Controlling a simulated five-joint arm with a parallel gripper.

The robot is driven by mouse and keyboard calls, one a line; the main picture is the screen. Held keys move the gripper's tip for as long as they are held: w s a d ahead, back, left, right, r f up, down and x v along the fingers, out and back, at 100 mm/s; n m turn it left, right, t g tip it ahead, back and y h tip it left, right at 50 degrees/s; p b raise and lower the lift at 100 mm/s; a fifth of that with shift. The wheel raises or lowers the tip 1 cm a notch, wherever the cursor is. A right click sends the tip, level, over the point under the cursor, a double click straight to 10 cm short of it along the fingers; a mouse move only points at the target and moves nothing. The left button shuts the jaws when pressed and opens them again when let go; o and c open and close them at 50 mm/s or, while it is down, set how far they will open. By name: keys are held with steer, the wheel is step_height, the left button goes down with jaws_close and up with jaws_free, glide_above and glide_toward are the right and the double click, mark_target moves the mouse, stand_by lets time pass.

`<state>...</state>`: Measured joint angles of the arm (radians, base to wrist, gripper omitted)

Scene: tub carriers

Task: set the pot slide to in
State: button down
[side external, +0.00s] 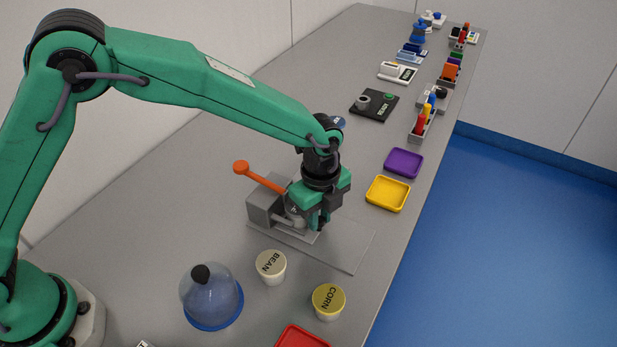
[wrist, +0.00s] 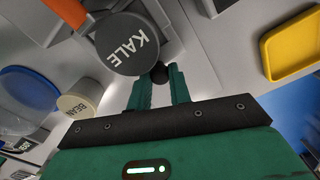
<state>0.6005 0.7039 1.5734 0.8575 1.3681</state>
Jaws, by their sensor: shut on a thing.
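The pot slide (side external: 264,203) is a grey block with an orange lever on a grey plate, below my wrist in the side view. A tub with a dark grey lid marked KALE (wrist: 127,42) shows in the wrist view, beside the block and the orange lever (wrist: 66,10). In the side view my gripper largely covers that tub. My gripper (wrist: 160,82) is shut on a small dark knob (wrist: 160,71) in front of the KALE tub. The side view shows my gripper (side external: 318,225) low over the plate. How far the slide sits in or out is unclear.
A BEAN tub (side external: 271,266), a CORN tub (side external: 328,301) and a blue-based clear dome (side external: 212,298) stand at the front. Yellow (side external: 388,194), purple (side external: 404,163) and red (side external: 302,338) trays lie near the edge. The plate's right part (side external: 350,245) is bare.

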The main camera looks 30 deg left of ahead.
steer(key=shift+a, duration=0.3)
steer(key=c, duration=1.3)
jaws_free()
steer(key=shift+d, duration=0.1)
steer(key=shift+r, duration=0.15)
steer(key=shift+r, duration=3.8)
